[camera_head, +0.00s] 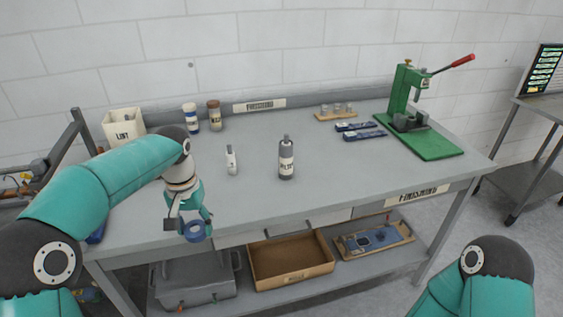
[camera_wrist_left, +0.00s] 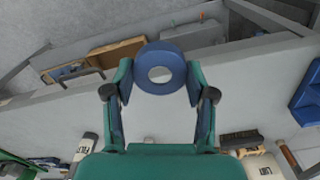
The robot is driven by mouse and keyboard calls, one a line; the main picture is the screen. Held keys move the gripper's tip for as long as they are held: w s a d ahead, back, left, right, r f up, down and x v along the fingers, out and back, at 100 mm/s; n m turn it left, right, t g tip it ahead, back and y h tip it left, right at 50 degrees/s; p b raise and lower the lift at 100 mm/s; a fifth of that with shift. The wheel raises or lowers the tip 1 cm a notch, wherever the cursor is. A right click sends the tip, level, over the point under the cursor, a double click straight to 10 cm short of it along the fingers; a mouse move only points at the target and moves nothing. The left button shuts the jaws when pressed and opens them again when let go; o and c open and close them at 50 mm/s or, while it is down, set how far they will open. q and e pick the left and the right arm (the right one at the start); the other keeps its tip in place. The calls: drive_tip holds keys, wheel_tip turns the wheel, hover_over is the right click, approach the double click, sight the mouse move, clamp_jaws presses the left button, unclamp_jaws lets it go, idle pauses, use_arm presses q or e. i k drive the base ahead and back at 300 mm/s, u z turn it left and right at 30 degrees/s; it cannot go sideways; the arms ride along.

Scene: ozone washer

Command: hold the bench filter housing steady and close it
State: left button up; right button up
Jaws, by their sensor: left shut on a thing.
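The filter housing (camera_head: 286,160) is a dark grey upright cylinder with a narrow top and a white label, standing near the middle of the bench. Its lettered label also shows at the lower left of the left wrist view (camera_wrist_left: 83,155). My left gripper (camera_head: 193,226) is shut on a blue ring (camera_head: 194,232), over the bench's front edge and apart from the housing, to its left. In the left wrist view the ring (camera_wrist_left: 160,53) sits between the two fingertips, its hole visible. My right arm shows at the lower right, but its gripper is out of view.
A small white bottle (camera_head: 231,160) stands between my left gripper and the housing. Two jars (camera_head: 190,117), a lint bin (camera_head: 124,127), blue tools (camera_head: 363,133) and a green press (camera_head: 407,110) are around the bench (camera_head: 330,195). The front middle is clear.

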sight(286, 154)
drive_tip(key=i, duration=0.85)
